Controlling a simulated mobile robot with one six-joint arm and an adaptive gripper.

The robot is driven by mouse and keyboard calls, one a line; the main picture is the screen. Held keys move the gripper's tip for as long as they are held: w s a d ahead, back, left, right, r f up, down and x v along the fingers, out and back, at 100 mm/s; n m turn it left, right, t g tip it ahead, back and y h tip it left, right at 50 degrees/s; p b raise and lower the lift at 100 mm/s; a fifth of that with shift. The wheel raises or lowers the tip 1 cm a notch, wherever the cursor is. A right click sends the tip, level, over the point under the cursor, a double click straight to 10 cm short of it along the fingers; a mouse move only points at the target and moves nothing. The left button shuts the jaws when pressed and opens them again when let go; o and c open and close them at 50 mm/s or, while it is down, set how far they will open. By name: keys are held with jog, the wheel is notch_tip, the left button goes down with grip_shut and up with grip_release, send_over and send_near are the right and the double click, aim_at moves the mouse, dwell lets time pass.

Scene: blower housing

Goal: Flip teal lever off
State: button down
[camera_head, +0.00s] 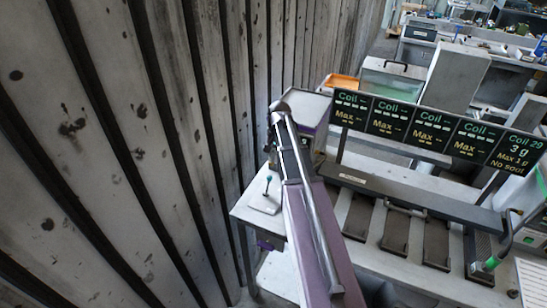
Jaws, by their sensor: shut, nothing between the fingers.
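A small lever with a teal tip (268,179) stands on a pale plate (264,204) at the left end of the bench. It looks close to upright, with a slight lean I cannot judge exactly. My arm reaches up from the bottom centre and bends at its far end. My gripper (270,158) appears as a small dark shape below that bend, just above the lever in the picture. It is shut and empty. It is small and partly hidden by my arm, and I cannot tell whether it touches the lever.
Dark slabs (396,236) lie on the bench to the right, below a row of coil display screens (433,127). A stained panelled wall (130,150) rises close on the left.

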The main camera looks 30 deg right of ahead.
aim_at(268, 185)
jog(key=shift+s+a+f+b, duration=0.1)
jog(key=shift+a+f+b, duration=0.05)
jog(key=shift+f+b, duration=1.05)
jog(key=shift+a+f+b, duration=0.2)
jog(key=shift+f+b, duration=0.85)
jog(key=shift+f, duration=0.2)
jog(key=shift+s+a+f+b, duration=0.1)
jog(key=shift+a+f+b, duration=0.05)
jog(key=shift+f+b, duration=1.05)
jog(key=shift+a, duration=0.15)
jog(key=shift+r, duration=0.1)
